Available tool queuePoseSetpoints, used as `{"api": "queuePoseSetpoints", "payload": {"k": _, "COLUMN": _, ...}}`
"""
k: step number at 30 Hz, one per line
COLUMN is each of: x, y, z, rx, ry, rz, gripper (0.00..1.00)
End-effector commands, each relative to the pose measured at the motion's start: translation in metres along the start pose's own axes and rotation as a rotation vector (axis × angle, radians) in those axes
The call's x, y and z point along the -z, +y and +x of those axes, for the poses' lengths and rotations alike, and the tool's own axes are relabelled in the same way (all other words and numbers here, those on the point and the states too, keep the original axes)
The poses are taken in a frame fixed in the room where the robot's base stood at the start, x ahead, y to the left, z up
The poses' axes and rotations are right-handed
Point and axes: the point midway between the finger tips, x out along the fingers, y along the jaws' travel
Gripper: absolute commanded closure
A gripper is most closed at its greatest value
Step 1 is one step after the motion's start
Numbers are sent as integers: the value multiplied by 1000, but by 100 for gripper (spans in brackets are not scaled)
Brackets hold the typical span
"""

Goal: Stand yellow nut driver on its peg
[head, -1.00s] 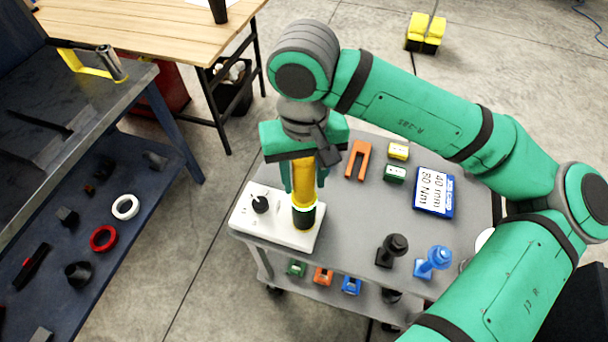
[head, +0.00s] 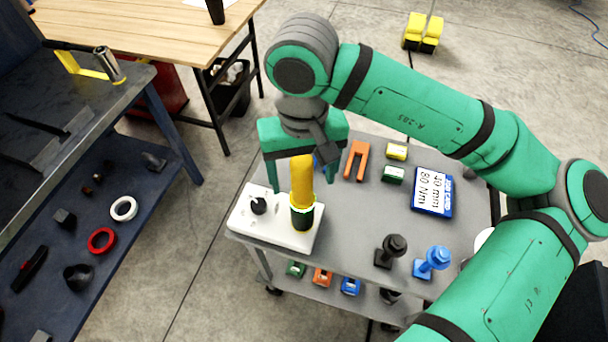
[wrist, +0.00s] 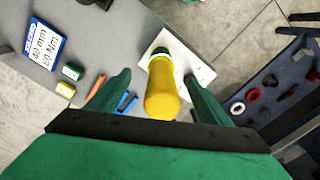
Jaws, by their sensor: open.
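The yellow nut driver (head: 302,181) stands upright on the white base (head: 245,220) at the cart's near left corner. Its dark lower end with a green-yellow band sits over the spot where its peg would be; the peg itself is hidden. My gripper (head: 303,180) is open, its fingers apart on either side of the yellow handle and back from it. The wrist view shows the handle (wrist: 163,92) between the spread green fingers (wrist: 160,98), with gaps on both sides. A black knob or peg (head: 259,206) rises from the base to the left of the driver.
The grey cart top (head: 345,215) also holds an orange fork-shaped piece (head: 356,160), yellow and green blocks, a blue-framed label card (head: 433,192), and black and blue upright pieces (head: 433,261). A blue shelf unit (head: 140,215) stands left, across a floor gap.

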Motion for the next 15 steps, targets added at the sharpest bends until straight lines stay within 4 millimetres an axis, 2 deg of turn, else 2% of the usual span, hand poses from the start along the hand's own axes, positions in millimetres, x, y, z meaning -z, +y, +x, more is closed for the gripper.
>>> {"api": "queuePoseSetpoints", "payload": {"k": 15, "x": 0, "y": 1, "z": -36, "rx": -1, "ry": 0, "rz": 2, "gripper": 27}}
